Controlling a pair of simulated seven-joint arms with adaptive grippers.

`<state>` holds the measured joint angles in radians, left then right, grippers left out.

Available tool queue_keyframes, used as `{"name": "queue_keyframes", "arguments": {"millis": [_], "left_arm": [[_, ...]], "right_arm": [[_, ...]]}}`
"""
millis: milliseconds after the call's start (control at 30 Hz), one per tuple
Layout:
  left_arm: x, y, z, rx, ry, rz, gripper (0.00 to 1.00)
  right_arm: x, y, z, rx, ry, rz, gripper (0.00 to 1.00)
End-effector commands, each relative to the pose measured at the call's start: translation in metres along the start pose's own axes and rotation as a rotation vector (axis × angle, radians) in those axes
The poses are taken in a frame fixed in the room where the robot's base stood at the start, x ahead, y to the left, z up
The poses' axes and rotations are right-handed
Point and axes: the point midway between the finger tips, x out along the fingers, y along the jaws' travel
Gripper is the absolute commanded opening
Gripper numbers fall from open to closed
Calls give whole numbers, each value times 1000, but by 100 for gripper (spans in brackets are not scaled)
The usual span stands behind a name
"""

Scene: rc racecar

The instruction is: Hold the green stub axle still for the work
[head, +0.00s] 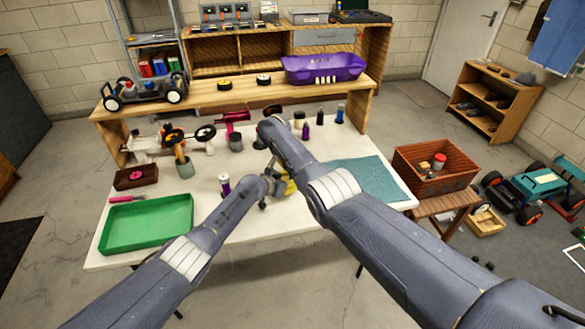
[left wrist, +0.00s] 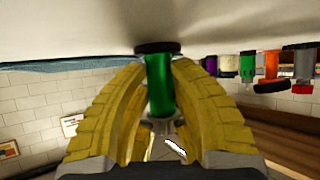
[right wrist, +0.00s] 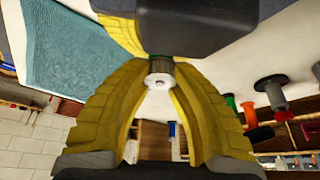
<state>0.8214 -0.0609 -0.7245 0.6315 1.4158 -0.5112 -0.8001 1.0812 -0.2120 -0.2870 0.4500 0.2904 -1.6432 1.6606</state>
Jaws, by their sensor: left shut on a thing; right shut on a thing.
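The green stub axle (left wrist: 160,90) is a green cylinder with a dark disc at one end, in the left wrist view. My left gripper (left wrist: 160,76) is shut on it, one yellow finger on each side. In the right wrist view, my right gripper (right wrist: 160,70) is shut on a small ribbed, grey-brown piece (right wrist: 159,79) with a pale round end. A green sliver shows just beyond that piece; I cannot tell whether they touch. In the head view the yellow fingers (head: 284,187) are close together above the white table, and my right arm hides most of this spot.
A green tray (head: 150,224) lies at the table's front left and a teal mat (head: 368,181) at its right. A purple-and-white bottle (head: 224,183) stands left of my grippers. Several pots and bottles stand behind, before a wooden shelf holding a purple bin (head: 325,67).

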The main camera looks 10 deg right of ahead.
Motion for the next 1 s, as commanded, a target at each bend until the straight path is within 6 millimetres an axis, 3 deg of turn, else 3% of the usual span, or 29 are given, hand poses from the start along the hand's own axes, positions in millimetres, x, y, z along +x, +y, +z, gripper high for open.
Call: {"name": "queue_keyframes", "arguments": {"millis": [567, 600, 700, 1000], "left_arm": [[0, 0, 2, 0, -2, -1, 0], [0, 0, 2, 0, -2, -1, 0], [0, 0, 2, 0, -2, -1, 0], [0, 0, 2, 0, -2, 0, 0]], "right_arm": [[0, 0, 0, 27, 2, 12, 0], [0, 0, 0, 27, 2, 12, 28], [0, 0, 0, 27, 1, 12, 39], [0, 0, 1, 27, 1, 12, 42]]}}
